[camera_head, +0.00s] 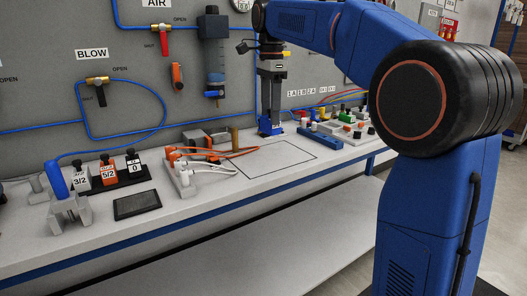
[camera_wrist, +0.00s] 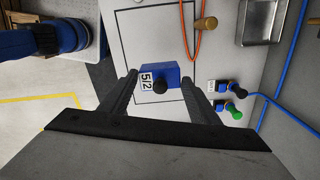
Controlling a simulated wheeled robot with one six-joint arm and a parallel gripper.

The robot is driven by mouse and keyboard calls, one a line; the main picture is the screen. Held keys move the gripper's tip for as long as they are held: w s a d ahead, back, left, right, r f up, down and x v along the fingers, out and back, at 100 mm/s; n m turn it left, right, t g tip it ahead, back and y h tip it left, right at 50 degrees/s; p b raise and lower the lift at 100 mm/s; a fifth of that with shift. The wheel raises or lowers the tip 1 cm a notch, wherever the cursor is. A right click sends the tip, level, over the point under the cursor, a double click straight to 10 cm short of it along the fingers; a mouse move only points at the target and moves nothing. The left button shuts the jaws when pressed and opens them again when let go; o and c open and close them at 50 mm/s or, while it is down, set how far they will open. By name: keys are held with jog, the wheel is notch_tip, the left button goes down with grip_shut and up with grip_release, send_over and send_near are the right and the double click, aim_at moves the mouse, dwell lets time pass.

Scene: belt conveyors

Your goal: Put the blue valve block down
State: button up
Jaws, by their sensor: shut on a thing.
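My gripper (camera_head: 271,122) points straight down over the back of the workbench and is shut on the blue valve block (camera_head: 268,129). In the wrist view the blue valve block (camera_wrist: 165,73), with a white 5/2 label and a black knob, sits between the two fingers of my gripper (camera_wrist: 160,77). A black outlined rectangle (camera_head: 242,162) is drawn on the bench; in the wrist view the block overlaps its outline (camera_wrist: 150,10). In the head view the block appears near the rectangle's far edge. I cannot tell whether it touches the bench.
Labelled valve blocks (camera_head: 108,172) and a dark pad (camera_head: 137,204) stand on the left. A fixture with orange and white cables (camera_head: 184,172) is beside the rectangle. A board with coloured knobs (camera_head: 346,124) is on the right. The rectangle's inside looks clear in the head view.

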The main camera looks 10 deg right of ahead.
jog(key=shift+f, duration=4.1)
jog(key=shift+f, duration=0.1)
jog(key=o, duration=1.2)
notch_tip(320, 180, up, 12)
jog(key=shift+r, duration=0.15)
jog(key=s+d+f+n+t, duration=0.1)
jog(key=s+f+n, duration=0.4)
jog(key=s+f, duration=0.5)
jog(key=s+d+f+n+t, duration=0.2)
jog(key=s+d+f+n, duration=0.2)
jog(key=s+f, duration=0.6)
jog(key=s+d+f+n+t, duration=0.1)
jog(key=s+d+f+n, duration=0.1)
jog(key=s+f+n, duration=0.6)
jog(key=shift+s+d+f+t, duration=0.15)
jog(key=shift+s+f, duration=0.4)
jog(key=shift+s, duration=0.55)
jog(key=shift+s+f+t, duration=0.1)
jog(key=shift+s+f, duration=0.4)
jog(key=shift+s, duration=0.65)
jog(key=shift+s+d+f+t, duration=0.15)
jog(key=shift+s+f, duration=0.4)
jog(key=shift+s, duration=0.55)
